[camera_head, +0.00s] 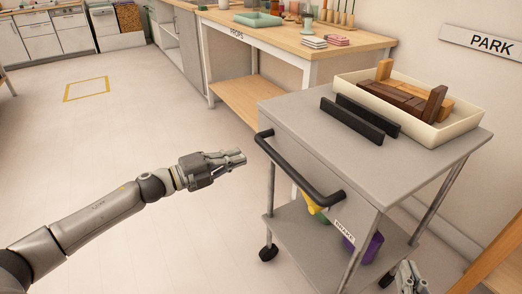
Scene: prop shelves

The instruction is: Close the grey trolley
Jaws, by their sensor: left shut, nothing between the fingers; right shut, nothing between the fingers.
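The grey trolley (300,112) stands at the right, with a flat top, a lower shelf (300,245) and black wheels. A black bar handle (305,175) runs along its near left side. I cannot tell from this view whether any part of the trolley is open. My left gripper (241,157) is shut and empty, to the left of the handle and apart from it. My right gripper (409,270) shows only partly at the bottom edge, near the trolley's right leg. It is shut, with nothing seen in it.
On the trolley top are a cream tray (455,131) of wooden blocks and two dark bars (358,120). Yellow (313,205) and purple (372,247) items sit below. A props table (285,42) stands behind. A PARK sign (490,45) hangs on the wall. The floor at left is clear.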

